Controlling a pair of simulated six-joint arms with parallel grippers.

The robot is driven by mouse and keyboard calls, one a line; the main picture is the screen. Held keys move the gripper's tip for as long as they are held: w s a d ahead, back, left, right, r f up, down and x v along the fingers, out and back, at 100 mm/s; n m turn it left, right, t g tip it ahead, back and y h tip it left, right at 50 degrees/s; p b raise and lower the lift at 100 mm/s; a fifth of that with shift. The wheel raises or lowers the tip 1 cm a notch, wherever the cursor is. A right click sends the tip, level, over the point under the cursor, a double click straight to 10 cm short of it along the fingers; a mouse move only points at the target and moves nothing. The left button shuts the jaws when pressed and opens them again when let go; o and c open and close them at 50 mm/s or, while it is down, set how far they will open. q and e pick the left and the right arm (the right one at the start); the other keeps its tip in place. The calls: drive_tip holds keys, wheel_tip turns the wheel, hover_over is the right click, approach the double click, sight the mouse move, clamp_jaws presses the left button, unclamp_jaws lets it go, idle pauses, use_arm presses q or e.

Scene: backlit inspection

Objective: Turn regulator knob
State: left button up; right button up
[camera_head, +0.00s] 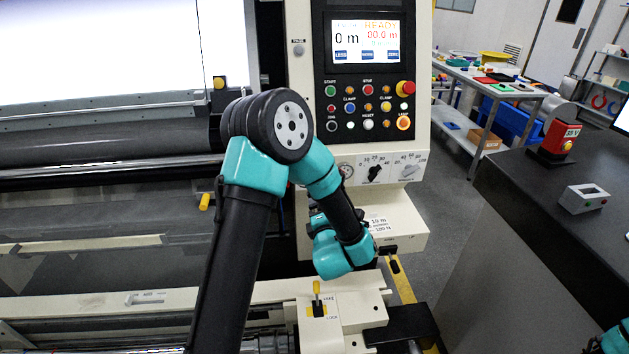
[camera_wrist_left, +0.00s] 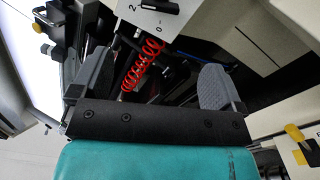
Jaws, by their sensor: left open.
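My left arm reaches in front of the machine, and its teal wrist (camera_head: 340,250) is beside the lower cream housing. The left gripper (camera_wrist_left: 156,63) shows in the left wrist view with its two grey fingers wide apart and nothing between them. A black knob on a white scale plate (camera_wrist_left: 158,6) is at the top edge of that view, beyond the fingers and apart from them. In the head view, two scaled knobs, one black (camera_head: 375,173) and one pale (camera_head: 409,168), sit below the buttons. I cannot tell which knob is the regulator. My right gripper is out of view.
A red coiled hose (camera_wrist_left: 143,65) hangs beyond the fingers. A yellow-tipped lever (camera_head: 317,288) stands on the lower cream block. A control panel with a lit screen (camera_head: 366,42) is above. A dark desk (camera_head: 535,195) is at the right.

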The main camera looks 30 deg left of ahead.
use_arm(q)
drive_tip(key=x, duration=1.5)
drive_tip(key=shift+w+a, duration=0.1)
drive_tip(key=shift+a, duration=0.05)
drive_tip(key=shift+c, duration=0.2)
drive_tip(key=c, duration=0.9)
